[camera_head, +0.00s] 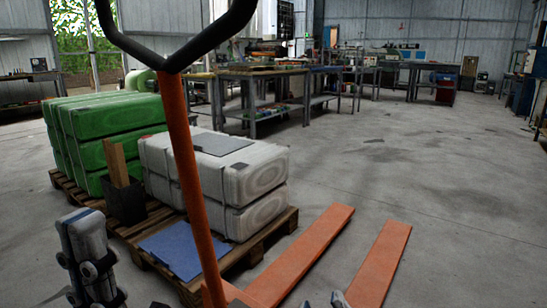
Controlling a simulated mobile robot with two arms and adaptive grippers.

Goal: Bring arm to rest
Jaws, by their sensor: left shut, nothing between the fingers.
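My left gripper (80,218) stands at the lower left, fingers pointing up and closed together, with nothing between them. It is in front of the pallet's near left corner in the picture; I cannot tell the exact gap. At the bottom edge, small grey and blue tips (340,299) show beside the orange forks, apparently of my right gripper. Most of it is cut off by the frame, so its jaws cannot be judged.
An orange pallet truck handle (183,150) with a black grip rises close in front; its forks (300,255) lie on the floor. Floor is clear at right.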

